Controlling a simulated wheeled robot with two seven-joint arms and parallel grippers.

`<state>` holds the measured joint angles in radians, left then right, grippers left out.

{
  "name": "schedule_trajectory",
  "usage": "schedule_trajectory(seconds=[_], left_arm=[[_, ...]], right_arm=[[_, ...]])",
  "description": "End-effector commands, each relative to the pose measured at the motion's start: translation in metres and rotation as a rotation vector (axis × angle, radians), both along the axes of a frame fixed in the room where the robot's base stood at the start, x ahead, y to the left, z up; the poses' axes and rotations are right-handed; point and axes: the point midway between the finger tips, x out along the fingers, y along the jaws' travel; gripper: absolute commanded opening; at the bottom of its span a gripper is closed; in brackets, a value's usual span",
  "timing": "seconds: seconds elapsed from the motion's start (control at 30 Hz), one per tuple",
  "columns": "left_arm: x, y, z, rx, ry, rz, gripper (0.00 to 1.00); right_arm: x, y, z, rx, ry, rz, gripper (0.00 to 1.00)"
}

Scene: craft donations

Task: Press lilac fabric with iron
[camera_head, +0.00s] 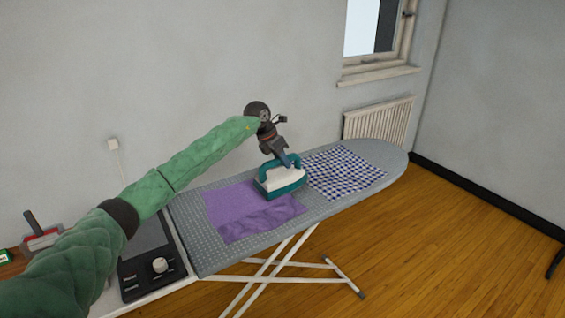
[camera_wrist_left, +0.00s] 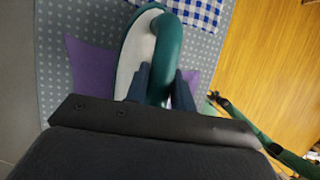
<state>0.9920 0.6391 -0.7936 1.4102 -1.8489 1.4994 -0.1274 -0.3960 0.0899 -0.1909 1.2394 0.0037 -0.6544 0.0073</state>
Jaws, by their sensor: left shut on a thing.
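The lilac fabric (camera_head: 240,212) lies on the grey dotted ironing board, with some creases near its front edge. The teal and white iron (camera_head: 281,183) is over the right part of the lilac fabric, close to a checked cloth; I cannot tell whether its base touches the fabric. My left gripper (camera_head: 284,163) is shut on the iron's teal handle from above. In the left wrist view my gripper's fingers (camera_wrist_left: 158,88) are on both sides of the handle of the iron (camera_wrist_left: 136,50), and the lilac fabric (camera_wrist_left: 92,68) shows beside it. My right gripper is not in view.
The ironing board (camera_head: 205,258) stands along the wall. A blue and white checked cloth (camera_head: 343,172) lies on it to the right. A dark device with a knob (camera_head: 158,265) is at the board's left end. A radiator (camera_head: 378,122) is behind.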

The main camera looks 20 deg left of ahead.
Motion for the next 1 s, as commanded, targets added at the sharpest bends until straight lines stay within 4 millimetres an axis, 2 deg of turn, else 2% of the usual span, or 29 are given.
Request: schedule_trajectory(seconds=[0.27, 0.6, 0.8, 1.0], left_arm=[[-0.012, -0.021, 0.006, -0.002, -0.001, -0.013, 0.0], [-0.046, -0.06, 0.007, -0.002, -0.001, -0.02, 0.0], [-0.062, -0.072, 0.007, -0.003, -0.003, -0.009, 0.0], [-0.069, -0.076, 0.005, -0.004, -0.003, -0.002, 0.0]], right_arm=[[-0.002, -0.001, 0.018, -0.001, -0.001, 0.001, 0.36], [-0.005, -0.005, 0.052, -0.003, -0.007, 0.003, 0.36], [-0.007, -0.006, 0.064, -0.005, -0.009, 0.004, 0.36], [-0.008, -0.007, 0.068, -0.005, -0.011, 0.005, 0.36]])
